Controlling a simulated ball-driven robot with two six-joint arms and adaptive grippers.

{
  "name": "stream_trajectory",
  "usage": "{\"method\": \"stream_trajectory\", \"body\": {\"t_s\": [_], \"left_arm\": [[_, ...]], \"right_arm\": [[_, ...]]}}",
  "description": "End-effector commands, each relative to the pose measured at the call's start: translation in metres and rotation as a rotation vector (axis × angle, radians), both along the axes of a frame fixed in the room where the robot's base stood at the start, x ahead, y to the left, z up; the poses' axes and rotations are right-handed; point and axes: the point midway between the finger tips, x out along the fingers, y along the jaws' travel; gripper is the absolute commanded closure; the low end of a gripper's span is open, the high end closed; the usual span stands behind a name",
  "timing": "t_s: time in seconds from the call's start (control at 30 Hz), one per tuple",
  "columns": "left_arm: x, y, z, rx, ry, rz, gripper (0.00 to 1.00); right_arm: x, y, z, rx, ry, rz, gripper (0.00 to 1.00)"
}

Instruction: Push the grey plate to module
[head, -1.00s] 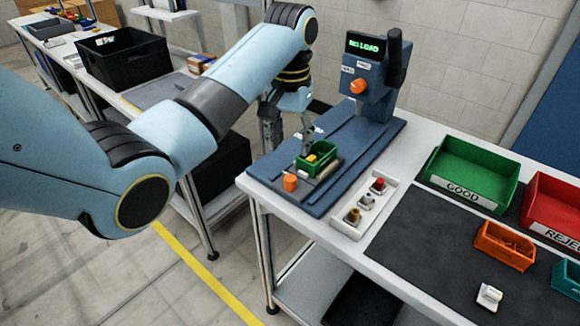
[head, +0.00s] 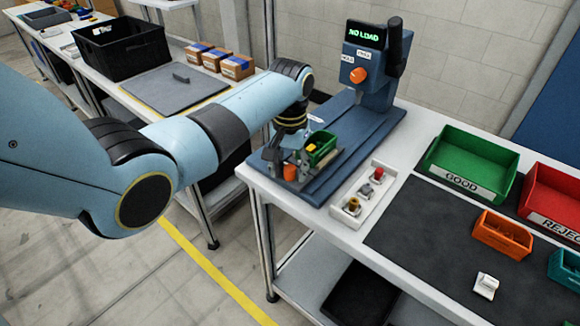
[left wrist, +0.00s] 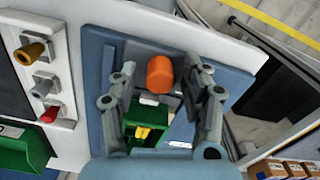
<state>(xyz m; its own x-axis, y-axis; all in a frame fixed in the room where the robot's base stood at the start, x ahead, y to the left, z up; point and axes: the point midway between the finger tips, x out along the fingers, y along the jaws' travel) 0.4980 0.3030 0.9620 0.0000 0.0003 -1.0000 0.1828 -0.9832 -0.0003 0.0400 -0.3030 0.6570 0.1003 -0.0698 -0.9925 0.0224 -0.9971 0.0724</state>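A dark grey plate (head: 331,161) sits on the blue base (head: 322,187) of the machine. It carries a small green bin (head: 321,149) with something yellow inside. An upright orange knob (head: 290,173) stands at its near left end. My left gripper (head: 286,163) is low at this knob. In the left wrist view, the fingers (left wrist: 165,85) stand open on either side of the orange knob (left wrist: 160,73), with visible gaps. My right gripper is not in view.
A white block with small coloured parts (head: 346,214) lies right of the base. Green (head: 436,169) and red (head: 530,190) bins and an orange tray (head: 481,232) stand farther right. Cardboard boxes (head: 237,66) stand on the left bench.

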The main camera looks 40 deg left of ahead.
Motion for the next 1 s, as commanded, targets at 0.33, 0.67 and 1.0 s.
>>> {"method": "stream_trajectory", "body": {"t_s": [0.33, 0.67, 1.0], "left_arm": [[0.0, 0.0, 0.0, 0.0, 0.0, 0.0, 1.0], [0.001, 0.0, 0.0, 0.0, 0.0, 0.0, 1.0], [0.036, -0.003, -0.002, 0.0, -0.005, 0.0, 1.0]], "right_arm": [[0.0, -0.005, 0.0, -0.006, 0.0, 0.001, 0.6], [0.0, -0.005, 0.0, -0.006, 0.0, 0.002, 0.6], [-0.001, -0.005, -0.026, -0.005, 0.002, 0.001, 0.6]]}}
